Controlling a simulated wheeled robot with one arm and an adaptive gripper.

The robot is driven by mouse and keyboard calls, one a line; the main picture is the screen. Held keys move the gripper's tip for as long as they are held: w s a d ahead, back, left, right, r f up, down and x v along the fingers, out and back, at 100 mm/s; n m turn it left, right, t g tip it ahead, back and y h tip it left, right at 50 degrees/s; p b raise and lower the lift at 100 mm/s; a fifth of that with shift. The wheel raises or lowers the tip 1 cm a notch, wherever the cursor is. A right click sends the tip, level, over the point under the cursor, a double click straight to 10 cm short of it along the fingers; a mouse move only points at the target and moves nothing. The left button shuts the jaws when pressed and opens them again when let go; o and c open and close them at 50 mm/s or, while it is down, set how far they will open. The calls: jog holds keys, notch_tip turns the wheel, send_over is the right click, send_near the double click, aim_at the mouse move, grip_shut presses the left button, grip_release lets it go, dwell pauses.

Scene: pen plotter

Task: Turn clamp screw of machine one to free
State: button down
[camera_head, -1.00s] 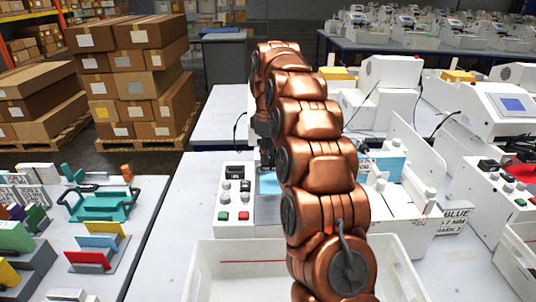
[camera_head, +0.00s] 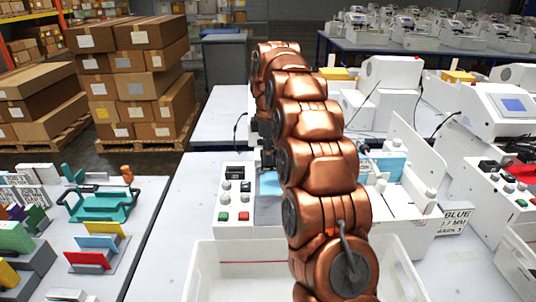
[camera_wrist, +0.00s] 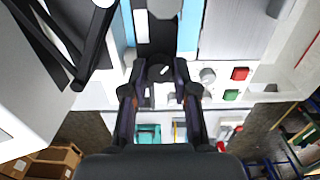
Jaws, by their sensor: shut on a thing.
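The white machine (camera_head: 234,229) with the button panel stands on the table in front of me, left of my copper arm. In the head view my gripper (camera_head: 267,157) is mostly hidden behind my arm, above the machine's blue sheet (camera_head: 270,184). In the wrist view the fingertips of my gripper (camera_wrist: 160,92) are closed in around a dark round knob (camera_wrist: 158,68), apparently the clamp screw. It sits at the end of a dark strip between light blue areas. The fingers partly cover it, and its turn angle is not clear.
A red button (camera_wrist: 239,74) and a green button (camera_wrist: 231,95) lie beside the fingers. A white bin (camera_head: 235,252) stands in front of the machine. Another white machine (camera_head: 512,105) stands to the right. A side table (camera_head: 150,215) with coloured parts is at left.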

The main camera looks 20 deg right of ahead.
jog(key=c, duration=0.9)
grip_release()
